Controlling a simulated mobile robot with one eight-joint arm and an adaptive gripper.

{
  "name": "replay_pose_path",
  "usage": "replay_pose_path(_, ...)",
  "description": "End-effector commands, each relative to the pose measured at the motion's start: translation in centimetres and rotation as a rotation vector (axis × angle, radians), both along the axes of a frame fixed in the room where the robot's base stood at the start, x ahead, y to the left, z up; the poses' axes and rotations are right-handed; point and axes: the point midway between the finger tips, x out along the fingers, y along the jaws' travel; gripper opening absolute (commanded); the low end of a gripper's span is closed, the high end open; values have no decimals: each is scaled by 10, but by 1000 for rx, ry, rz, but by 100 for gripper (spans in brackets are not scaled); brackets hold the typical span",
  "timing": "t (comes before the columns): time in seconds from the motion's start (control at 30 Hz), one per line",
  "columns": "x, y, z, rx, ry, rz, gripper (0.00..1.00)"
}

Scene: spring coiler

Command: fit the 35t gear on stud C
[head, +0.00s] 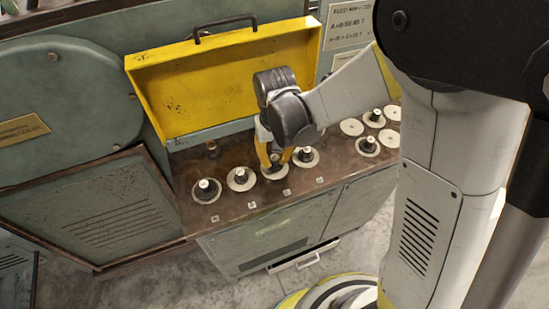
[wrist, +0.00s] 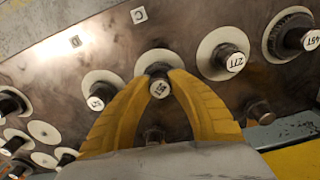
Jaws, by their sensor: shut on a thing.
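My gripper (head: 273,158) has its yellow fingers closed around the dark hub of a gear (wrist: 158,88). The cap's marking is upside down and looks like 35T. The gear's pale disc (head: 272,174) shows beneath the fingertips in the head view, third from the left in the front row. In the wrist view, the plate marked C (wrist: 138,15) lies just beyond this disc. Stud C itself is hidden under the gear and fingers. The gear looks low, at about the level of its neighbours, but I cannot tell whether it is fully seated.
Gears stand close on both sides: one marked 27T (wrist: 235,62) and another (wrist: 95,102) in the wrist view. A bare dark stud (wrist: 258,110) stands behind. The raised yellow cover (head: 220,80) rises behind the row. More discs (head: 352,127) lie at the right.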

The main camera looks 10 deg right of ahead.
Motion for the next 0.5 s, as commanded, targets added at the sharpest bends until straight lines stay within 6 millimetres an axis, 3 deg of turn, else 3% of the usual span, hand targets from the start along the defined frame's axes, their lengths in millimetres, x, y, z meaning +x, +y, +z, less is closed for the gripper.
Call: replay_pose_path(0.5, 0, 0, -4, 0, 0, 0, 0)
